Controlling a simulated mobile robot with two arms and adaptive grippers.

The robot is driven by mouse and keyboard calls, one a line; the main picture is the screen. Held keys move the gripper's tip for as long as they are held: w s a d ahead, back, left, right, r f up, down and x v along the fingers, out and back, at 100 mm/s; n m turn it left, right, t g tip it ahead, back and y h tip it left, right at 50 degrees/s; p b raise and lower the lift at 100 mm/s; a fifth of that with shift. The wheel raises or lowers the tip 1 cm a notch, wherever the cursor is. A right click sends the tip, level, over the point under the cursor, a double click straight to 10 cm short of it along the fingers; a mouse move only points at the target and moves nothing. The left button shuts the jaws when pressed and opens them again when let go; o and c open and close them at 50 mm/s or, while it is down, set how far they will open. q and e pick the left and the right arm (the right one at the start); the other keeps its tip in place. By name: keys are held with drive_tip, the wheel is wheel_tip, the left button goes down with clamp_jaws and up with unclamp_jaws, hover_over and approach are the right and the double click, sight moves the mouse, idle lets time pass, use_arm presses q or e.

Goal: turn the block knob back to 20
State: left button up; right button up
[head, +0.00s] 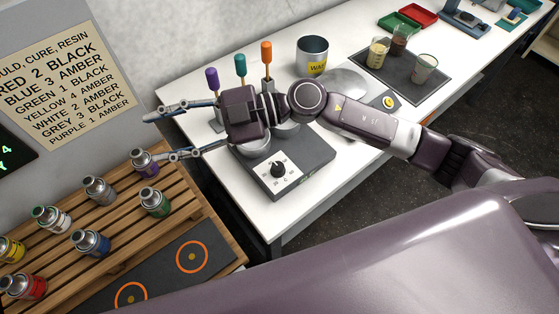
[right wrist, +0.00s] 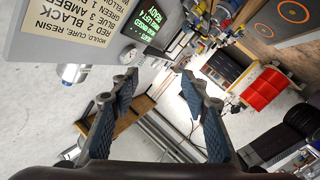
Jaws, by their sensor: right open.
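The block knob (head: 277,168) is a black knob on a white dial plate at the front of a dark grey block (head: 312,158) on the white table. The dial marks are too small to read, so I cannot tell its setting. My right gripper (head: 155,138) is open and empty, left of the block and beyond the table's left edge near the bottle rack. Its forearm and wrist pass over the back of the block and hide part of it. In the right wrist view the open fingers (right wrist: 160,84) have nothing between them. My left gripper is not in view.
A slatted wooden rack (head: 120,210) with several small bottles stands at the left. Purple, teal and orange handled tools (head: 266,52) stand behind the block. A metal can (head: 312,56) and a dark tray (head: 428,88) with cups are farther back. The table's front right is clear.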

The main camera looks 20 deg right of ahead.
drive_tip(key=d+f+g+h, duration=0.2)
drive_tip(key=d+f+h, duration=0.4)
drive_tip(key=d+f, duration=0.25)
drive_tip(key=m+g+h, duration=0.1)
drive_tip(key=m+h, duration=0.1)
drive_tip(key=h, duration=0.5)
approach(278, 166)
drive_tip(key=f, duration=0.1)
drive_tip(key=p+x, duration=0.2)
drive_tip(key=x, duration=0.5)
drive_tip(key=shift+s+a+r+p, duration=0.1)
drive_tip(key=shift+a+p, duration=0.05)
drive_tip(key=shift+p, duration=0.2)
drive_tip(key=shift+a+f, duration=0.15)
drive_tip(key=shift+f, duration=0.3)
drive_tip(key=shift+c, duration=0.6)
clamp_jaws()
